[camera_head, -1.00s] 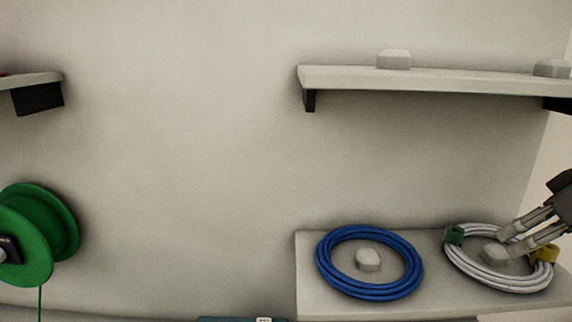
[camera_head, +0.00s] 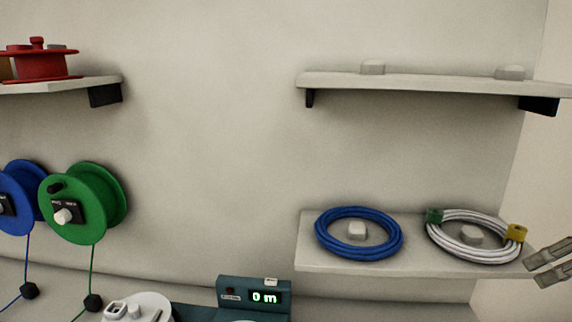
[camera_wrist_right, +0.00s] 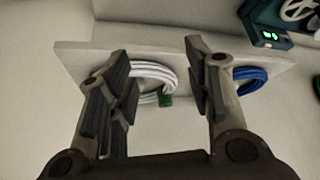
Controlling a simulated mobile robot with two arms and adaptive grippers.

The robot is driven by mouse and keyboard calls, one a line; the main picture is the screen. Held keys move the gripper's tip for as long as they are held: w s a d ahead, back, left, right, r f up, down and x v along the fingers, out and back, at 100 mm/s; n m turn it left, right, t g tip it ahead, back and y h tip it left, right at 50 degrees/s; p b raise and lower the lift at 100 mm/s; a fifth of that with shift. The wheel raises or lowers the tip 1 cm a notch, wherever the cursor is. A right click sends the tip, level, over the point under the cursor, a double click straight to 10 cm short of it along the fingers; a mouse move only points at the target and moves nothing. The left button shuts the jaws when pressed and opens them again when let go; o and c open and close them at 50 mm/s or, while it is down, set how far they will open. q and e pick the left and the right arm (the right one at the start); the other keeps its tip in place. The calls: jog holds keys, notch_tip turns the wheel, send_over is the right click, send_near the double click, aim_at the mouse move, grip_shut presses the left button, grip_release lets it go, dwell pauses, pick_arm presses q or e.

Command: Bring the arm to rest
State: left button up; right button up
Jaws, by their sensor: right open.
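My right gripper (camera_head: 548,264) is at the right edge of the head view, in front of the lower shelf's right end and apart from the coils. In the right wrist view its two fingers (camera_wrist_right: 160,85) stand apart with nothing held between them. Beyond them lies a white cable coil (camera_wrist_right: 150,75) with a green clip. The white coil (camera_head: 470,237) rests on the lower shelf (camera_head: 400,267), with green and yellow clips, around a pale peg. My left gripper is not in view.
A blue cable coil (camera_head: 358,233) lies left of the white one. An upper shelf (camera_head: 430,84) carries two pale pegs. Green (camera_head: 80,204) and blue (camera_head: 20,197) reels hang at left. A counter device (camera_head: 253,295) reads "0 m". A red spool (camera_head: 40,64) sits upper left.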

jog(key=a+f+g, duration=0.1)
jog(key=a+f, duration=0.3)
jog(key=f, duration=0.5)
jog(key=a+f+n, duration=0.1)
jog(key=a+f, duration=0.3)
jog(key=f, duration=0.4)
jog(key=a+f+g, duration=0.1)
jog(key=a+f, duration=0.3)
jog(key=f, duration=0.5)
jog(key=s+a+f+m+h, duration=0.1)
jog(key=s+a+f, duration=0.5)
jog(key=s, duration=0.3)
jog(key=s+a+f+m, duration=0.1)
jog(key=s+a+f, duration=0.5)
jog(key=s, duration=0.3)
notch_tip(320, 180, down, 27)
jog(key=s+g, duration=0.2)
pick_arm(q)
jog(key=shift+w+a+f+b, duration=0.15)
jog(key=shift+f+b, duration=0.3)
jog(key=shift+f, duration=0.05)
pick_arm(e)
jog(key=s+d+f+g, duration=0.1)
jog(key=s+d+f, duration=0.2)
jog(key=s+f, duration=1.3)
jog(key=shift+s+h, duration=0.35)
jog(key=shift+h, duration=0.05)
